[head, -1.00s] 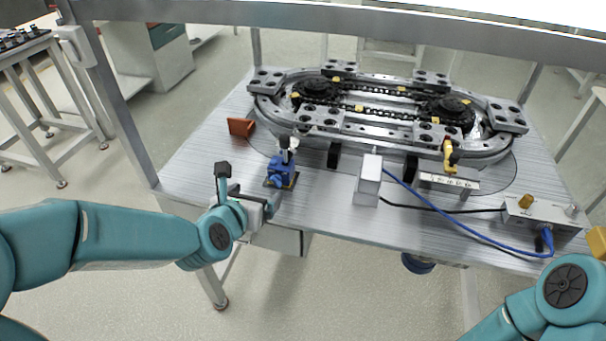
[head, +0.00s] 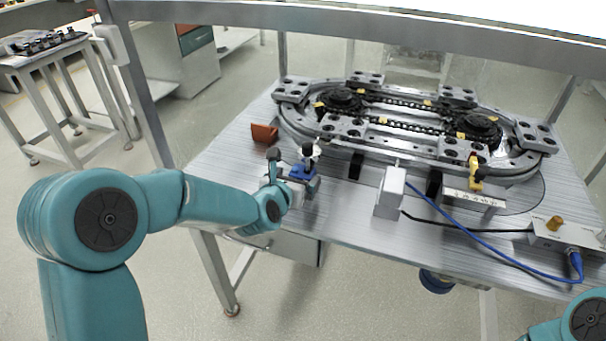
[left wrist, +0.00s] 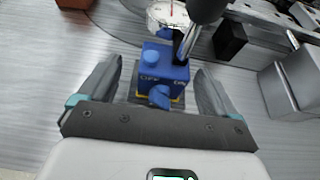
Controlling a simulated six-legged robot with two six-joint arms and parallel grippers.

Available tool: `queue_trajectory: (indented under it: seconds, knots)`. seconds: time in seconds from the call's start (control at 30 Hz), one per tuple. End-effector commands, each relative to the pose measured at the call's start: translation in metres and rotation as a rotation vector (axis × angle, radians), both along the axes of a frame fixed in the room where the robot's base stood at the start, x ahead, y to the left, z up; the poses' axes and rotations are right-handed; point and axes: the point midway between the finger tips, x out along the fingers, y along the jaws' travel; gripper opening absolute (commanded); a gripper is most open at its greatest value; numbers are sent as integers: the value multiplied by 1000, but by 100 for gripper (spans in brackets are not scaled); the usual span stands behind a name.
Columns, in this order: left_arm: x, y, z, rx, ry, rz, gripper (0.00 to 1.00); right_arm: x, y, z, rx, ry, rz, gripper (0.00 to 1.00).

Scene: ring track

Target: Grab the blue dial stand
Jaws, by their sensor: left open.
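The blue dial stand (left wrist: 165,73) stands on the metal table between the two open fingers of my left gripper (left wrist: 158,95) in the left wrist view. There is a visible space between each finger and the stand. A round white dial (left wrist: 168,14) and a dark post are at its far side. In the head view the blue dial stand (head: 305,170) is partly hidden behind my left gripper (head: 286,185), which is beside its left side. My right gripper is out of view; only part of my right arm shows at the lower right.
A metal ring track (head: 410,125) with a chain fills the back of the table. An orange-brown block (head: 264,133) lies to its left. A grey-white box (head: 391,192) stands right of the stand, with blue and black cables running right to a control box (head: 565,238).

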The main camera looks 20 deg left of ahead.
Motion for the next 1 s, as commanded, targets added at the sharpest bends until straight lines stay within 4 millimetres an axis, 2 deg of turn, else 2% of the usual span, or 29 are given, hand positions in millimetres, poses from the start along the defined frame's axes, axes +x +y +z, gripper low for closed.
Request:
queue_trajectory:
  seconds: [0.2, 0.5, 0.57, 0.7, 0.8, 1.0]
  knots:
    - [32, -6, -12, 0, 1, 0, 92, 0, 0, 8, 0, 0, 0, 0]
    - [38, -6, -15, 0, 0, -1, 92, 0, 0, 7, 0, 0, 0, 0]
    - [38, -6, -15, 0, 0, -1, 75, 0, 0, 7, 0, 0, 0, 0]
    - [38, -6, -15, 0, 0, -1, 30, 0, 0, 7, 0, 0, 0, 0]
    - [38, -6, -15, 0, 0, -1, 0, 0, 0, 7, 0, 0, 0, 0]
    - [39, -5, -11, 1, -10, 1, 0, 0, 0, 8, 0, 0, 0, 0]
